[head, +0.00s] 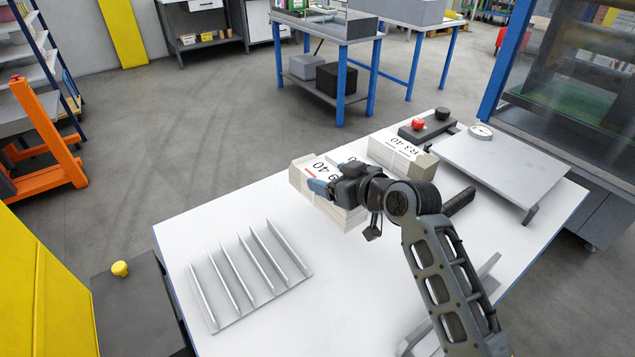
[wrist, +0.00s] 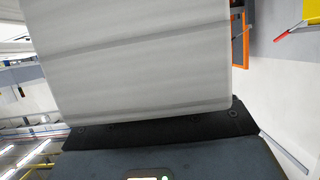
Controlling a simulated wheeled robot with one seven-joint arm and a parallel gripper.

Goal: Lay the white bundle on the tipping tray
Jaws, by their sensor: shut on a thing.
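My gripper (head: 322,188) is shut on a white bundle (head: 345,217) with a black number and a red mark on its top sheet. The bundle is near the far edge of the white table, left of the tipping tray and apart from it. In the wrist view the bundle's pale layered face (wrist: 140,60) fills the upper middle, against the dark gripper part (wrist: 165,130). My wrist hides part of the bundle, and its clearance above the table is hard to judge. The tipping tray, a flat grey plate (head: 510,165), stands at the table's right end with its top bare except for a round dial.
A second pale bundle (head: 385,151) lies between the held one and the tray. A control box (head: 410,132) with red and black knobs stands behind it. A metal rack with upright fins (head: 225,312) sits front left. The white table (head: 345,290) is clear at front middle.

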